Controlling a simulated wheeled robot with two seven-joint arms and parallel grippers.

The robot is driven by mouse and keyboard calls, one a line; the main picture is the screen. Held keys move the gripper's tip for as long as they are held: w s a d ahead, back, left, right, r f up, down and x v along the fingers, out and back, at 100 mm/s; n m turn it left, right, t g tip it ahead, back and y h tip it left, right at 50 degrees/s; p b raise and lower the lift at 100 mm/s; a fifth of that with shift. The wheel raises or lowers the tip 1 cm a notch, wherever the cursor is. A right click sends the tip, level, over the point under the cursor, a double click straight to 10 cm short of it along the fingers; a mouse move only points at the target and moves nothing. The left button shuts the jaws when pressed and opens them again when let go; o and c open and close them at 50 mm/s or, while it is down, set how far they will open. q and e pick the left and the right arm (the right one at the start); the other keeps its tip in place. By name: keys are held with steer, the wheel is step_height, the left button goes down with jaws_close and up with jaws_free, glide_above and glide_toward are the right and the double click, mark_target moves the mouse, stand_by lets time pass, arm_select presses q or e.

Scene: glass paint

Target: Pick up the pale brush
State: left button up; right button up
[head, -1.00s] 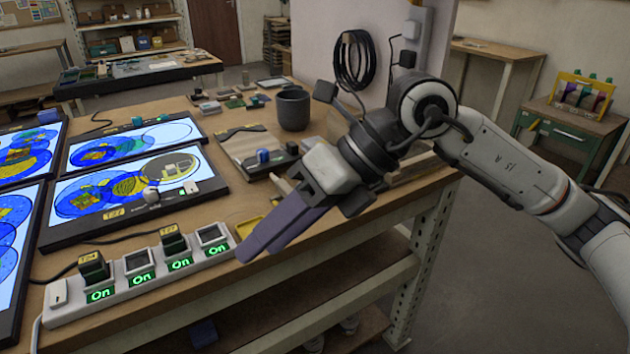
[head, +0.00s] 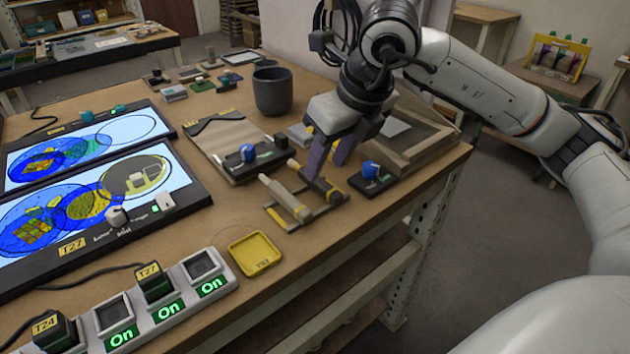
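A pale, stick-like thing (head: 285,197), which looks like the pale brush, lies slantwise on a small rack with yellow ends (head: 331,209) near the table's front edge. A darker stick (head: 322,187) lies on the rack to its right, partly hidden by my gripper. My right gripper (head: 326,170) points down over the right back part of the rack, to the right of the pale stick. Its two purple-grey fingers are apart, with nothing seen held between them. I cannot tell whether the fingertips touch the darker stick. My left gripper is not in view.
Blue-knobbed boxes (head: 372,179) (head: 250,155) stand right of and behind the rack. A dark grey cup (head: 285,90) stands farther back.

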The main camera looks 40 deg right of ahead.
mark_target(319, 180)
steer(key=x, duration=0.5)
steer(key=shift+d, duration=0.1)
jaws_close()
